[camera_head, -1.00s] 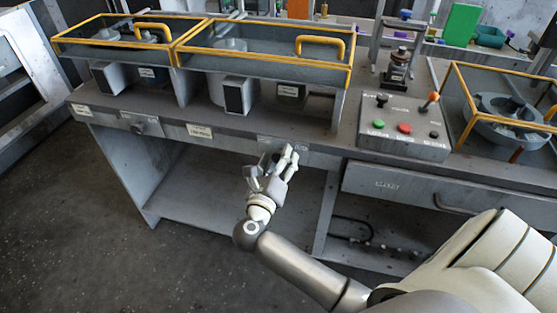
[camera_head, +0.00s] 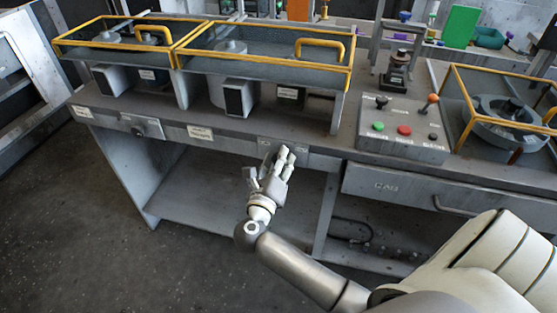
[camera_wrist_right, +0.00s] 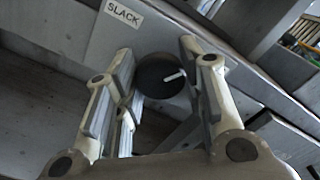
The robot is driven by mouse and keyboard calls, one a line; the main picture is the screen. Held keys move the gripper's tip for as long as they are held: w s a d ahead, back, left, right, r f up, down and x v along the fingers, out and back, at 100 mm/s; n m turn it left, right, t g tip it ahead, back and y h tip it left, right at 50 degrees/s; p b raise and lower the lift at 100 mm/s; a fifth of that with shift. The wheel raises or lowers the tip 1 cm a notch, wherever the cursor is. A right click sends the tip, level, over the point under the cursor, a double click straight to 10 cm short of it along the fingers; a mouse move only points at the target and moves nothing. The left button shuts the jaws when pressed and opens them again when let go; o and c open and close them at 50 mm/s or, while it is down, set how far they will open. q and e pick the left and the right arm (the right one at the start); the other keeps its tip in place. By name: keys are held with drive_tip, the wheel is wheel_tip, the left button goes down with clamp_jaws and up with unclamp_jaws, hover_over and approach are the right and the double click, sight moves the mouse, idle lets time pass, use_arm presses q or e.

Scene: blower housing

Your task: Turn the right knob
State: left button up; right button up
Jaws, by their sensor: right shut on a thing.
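The right knob (camera_wrist_right: 160,75) is dark and round with a white pointer mark, on the grey front panel of the bench. It shows in the right wrist view between the fingers of my right gripper (camera_wrist_right: 162,72), which is shut on it. In the head view my right gripper (camera_head: 272,165) is at the front panel and its fingers hide the knob. The left knob (camera_head: 138,130) sits on the same panel further left, with nothing touching it. My left gripper is not in view.
A "SLACK" label (camera_wrist_right: 124,12) is beside the right knob. Yellow-framed guards (camera_head: 262,58) stand on the bench above. A control box (camera_head: 403,128) with coloured buttons and a lever is to the right. The lower shelf (camera_head: 220,200) is open and clear.

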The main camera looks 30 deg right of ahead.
drive_tip(key=shift+n+p, duration=2.85)
drive_tip(key=shift+n, duration=0.15)
drive_tip(key=shift+f, duration=0.15)
drive_tip(key=o, duration=1)
drive_tip(key=v, duration=0.7)
drive_tip(key=shift+s+a, duration=0.2)
drive_tip(key=shift+a, duration=0.05)
